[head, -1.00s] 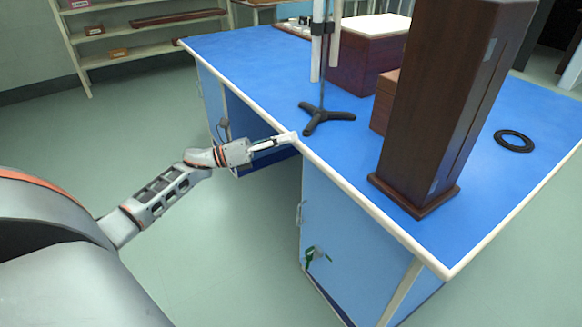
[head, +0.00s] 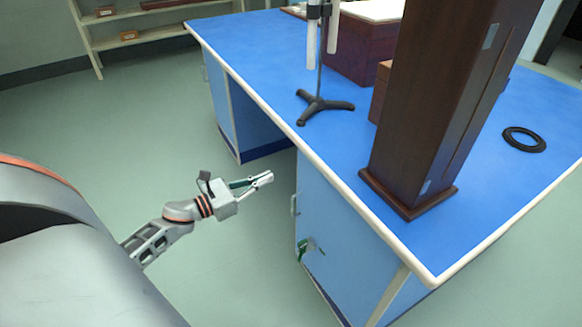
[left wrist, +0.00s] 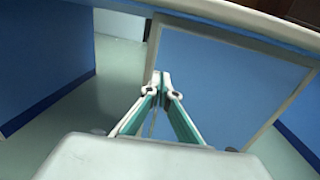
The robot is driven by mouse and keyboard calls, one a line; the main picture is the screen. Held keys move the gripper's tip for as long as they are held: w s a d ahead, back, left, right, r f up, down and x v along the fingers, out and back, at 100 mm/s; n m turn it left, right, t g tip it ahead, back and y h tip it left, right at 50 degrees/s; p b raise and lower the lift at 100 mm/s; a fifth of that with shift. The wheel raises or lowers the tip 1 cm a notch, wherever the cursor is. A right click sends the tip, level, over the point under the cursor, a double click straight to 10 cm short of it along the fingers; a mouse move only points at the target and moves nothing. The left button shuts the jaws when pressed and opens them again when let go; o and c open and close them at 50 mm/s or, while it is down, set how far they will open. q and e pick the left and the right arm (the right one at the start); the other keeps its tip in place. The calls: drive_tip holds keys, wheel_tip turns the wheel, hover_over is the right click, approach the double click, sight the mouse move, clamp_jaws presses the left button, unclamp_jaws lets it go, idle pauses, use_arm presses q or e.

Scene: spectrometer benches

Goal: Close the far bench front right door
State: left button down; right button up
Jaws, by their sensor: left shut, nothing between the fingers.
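The blue right-hand cabinet door (head: 340,225) is under the bench's front edge in the head view. A pale-framed blue panel (left wrist: 225,85), probably this cabinet, fills the middle of the left wrist view. My left gripper (head: 268,179) is shut and empty, in the air left of the cabinet and below the bench top. Its fingertips show together in the wrist view (left wrist: 161,82). My right gripper is out of view.
The blue bench top (head: 270,75) has a pale rim. On it stand a tall dark wooden case (head: 425,110), a black tripod stand (head: 322,106) and a black ring (head: 524,140). A knee space separates the cabinet from the left pedestal (head: 222,100). The floor (head: 130,130) at left is clear.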

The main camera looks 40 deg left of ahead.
sight(300, 163)
use_arm(q)
drive_tip(key=x, duration=0.9)
drive_tip(key=shift+w, duration=0.1)
drive_tip(key=shift+f, duration=0.1)
